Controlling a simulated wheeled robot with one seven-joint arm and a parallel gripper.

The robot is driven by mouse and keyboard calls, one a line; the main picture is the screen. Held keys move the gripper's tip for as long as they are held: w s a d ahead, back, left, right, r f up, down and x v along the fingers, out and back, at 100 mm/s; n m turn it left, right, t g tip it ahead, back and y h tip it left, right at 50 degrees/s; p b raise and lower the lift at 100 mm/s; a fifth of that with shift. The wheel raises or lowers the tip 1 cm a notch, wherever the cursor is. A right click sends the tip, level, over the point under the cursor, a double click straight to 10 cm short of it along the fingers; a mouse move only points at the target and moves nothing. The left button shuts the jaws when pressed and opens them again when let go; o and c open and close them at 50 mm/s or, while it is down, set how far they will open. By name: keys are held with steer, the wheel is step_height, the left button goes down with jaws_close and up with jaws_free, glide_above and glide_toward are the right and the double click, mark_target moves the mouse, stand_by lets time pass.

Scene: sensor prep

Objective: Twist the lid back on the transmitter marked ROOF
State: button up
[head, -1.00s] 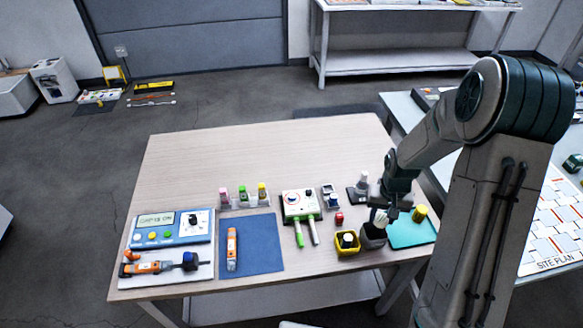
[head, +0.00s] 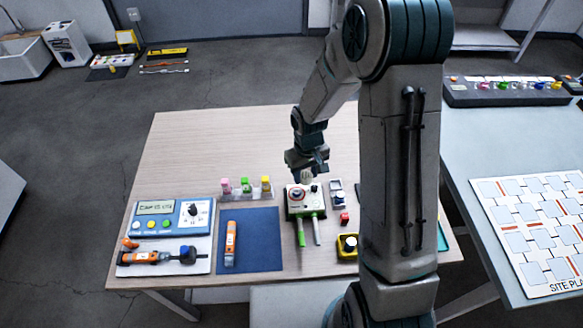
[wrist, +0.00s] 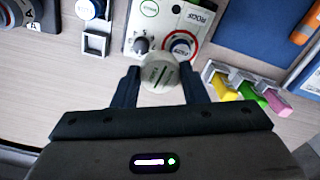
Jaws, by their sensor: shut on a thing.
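In the wrist view the box (wrist: 150,25) shows a red-ringed round opening or dial (wrist: 181,45), a dark grey knob (wrist: 141,44) and a green circle. My gripper (head: 306,174) is just above the box's back edge. In the wrist view my gripper (wrist: 160,78) is shut on a pale round lid (wrist: 158,74) with a dark line across its face. The lid appears apart from the red-ringed part and covers a little of the box.
A rack of pink, green and yellow pieces (head: 246,189) stands left of the box. A blue mat (head: 262,240) with an orange tool (head: 230,243) lies left. A yellow bin (head: 347,246) and a small red piece (head: 345,217) are right. The table's back is clear.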

mark_target(297, 191)
steer(key=shift+s+a+r+n, duration=0.25)
steer(key=shift+a+n, duration=0.05)
steer(key=shift+a, duration=0.2)
steer(key=shift+s+a+r+n, duration=0.25)
steer(key=shift+a+n, duration=0.05)
steer(key=shift+a, duration=0.15)
steer(key=shift+s+a, duration=0.15)
steer(key=shift+a, duration=0.15)
steer(key=shift+f+n, duration=0.25)
steer(key=shift+n, duration=0.05)
steer(key=shift+f+b, duration=1.15)
steer(key=shift+f, duration=0.55)
steer(key=shift+f+b, duration=1.05)
steer(key=shift+b, duration=0.25)
stand_by(0.5)
steer(key=o, duration=1.1)
steer(key=shift+c, duration=0.2)
steer(key=shift+r+p, duration=0.4)
steer(key=shift+r, duration=0.25)
steer(key=shift+r+p, duration=1.95)
steer(key=shift+r, duration=1)
